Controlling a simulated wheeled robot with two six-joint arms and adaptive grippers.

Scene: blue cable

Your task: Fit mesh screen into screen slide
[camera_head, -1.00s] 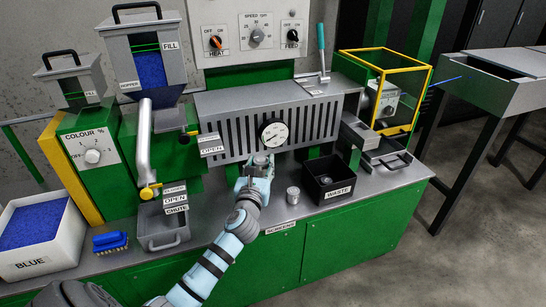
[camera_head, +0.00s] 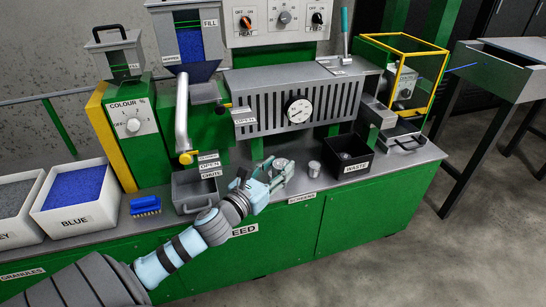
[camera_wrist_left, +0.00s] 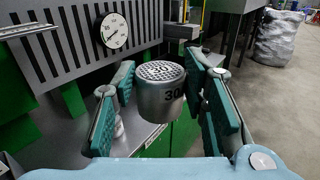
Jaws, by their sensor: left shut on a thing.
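The mesh screen (camera_wrist_left: 161,90) is a short grey metal cup with a perforated top and a dark "30" on its side. In the left wrist view it sits upright between the teal finger pads of my left gripper (camera_head: 272,174), which is shut on it. In the head view the held screen (camera_head: 281,164) shows at the fingertips, above the bench front and left of a second small metal cup (camera_head: 315,168). I cannot clearly make out the screen slide. My right gripper is not in view.
A black WASTE bin (camera_head: 350,156) stands right of the second cup. The slotted barrel cover with a dial gauge (camera_head: 299,109) is behind. A grey chute tray (camera_head: 195,190), a blue brush (camera_head: 145,205) and a BLUE granule bin (camera_head: 76,198) are to the left.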

